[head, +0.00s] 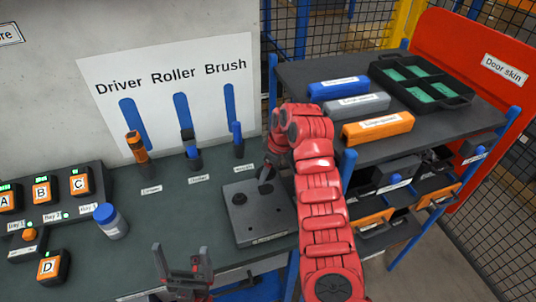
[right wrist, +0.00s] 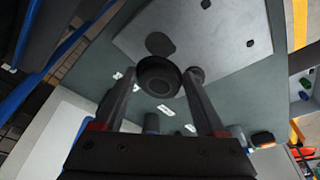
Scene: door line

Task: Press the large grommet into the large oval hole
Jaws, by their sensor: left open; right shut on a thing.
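My right gripper (head: 266,172) is over the grey plate (head: 262,226), which lies on the bench. In the right wrist view, its two fingers (right wrist: 160,84) are shut on a round black grommet (right wrist: 157,77). The grommet is small and mostly hidden in the head view. A dark oval hole (right wrist: 160,44) shows in the plate just beyond the grommet, with smaller dark holes (right wrist: 250,43) further along. The grommet appears apart from the oval hole; its height above the plate is hard to tell. My left gripper (head: 184,268) is open and empty at the bench front.
Driver, roller and brush tools (head: 188,145) stand along the wall behind the bench. A blue-capped jar (head: 110,221) and orange-black lettered units (head: 42,190) are at left. A shelf rack (head: 440,122) with bins stands at right. Bench between jar and plate is mostly clear.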

